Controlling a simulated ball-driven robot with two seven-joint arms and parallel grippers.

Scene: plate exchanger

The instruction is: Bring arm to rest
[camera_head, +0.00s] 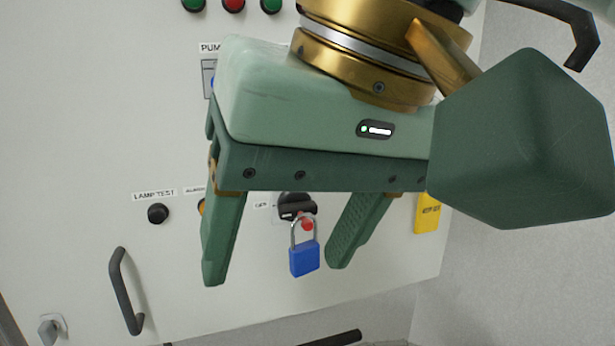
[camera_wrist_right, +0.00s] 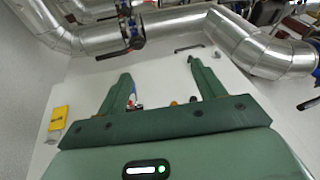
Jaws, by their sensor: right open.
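My right gripper (camera_head: 280,270) is open in the head view, its two green fingers spread and pointing down in front of the white panel. No object is held between the fingers. Behind the gap a blue padlock (camera_head: 304,259) hangs by its shackle at a black rotary switch (camera_head: 297,205) with a red part. In the right wrist view the open fingers (camera_wrist_right: 165,88) point toward the panel, and the padlock area is partly hidden behind the left finger. My left gripper is not in view.
The white panel (camera_head: 70,120) carries a lamp test button (camera_head: 158,213), a dark door handle (camera_head: 125,291) and a yellow tag (camera_head: 427,213). Green and red buttons (camera_head: 233,4) sit along its top. Large silver pipes (camera_wrist_right: 180,30) show in the right wrist view.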

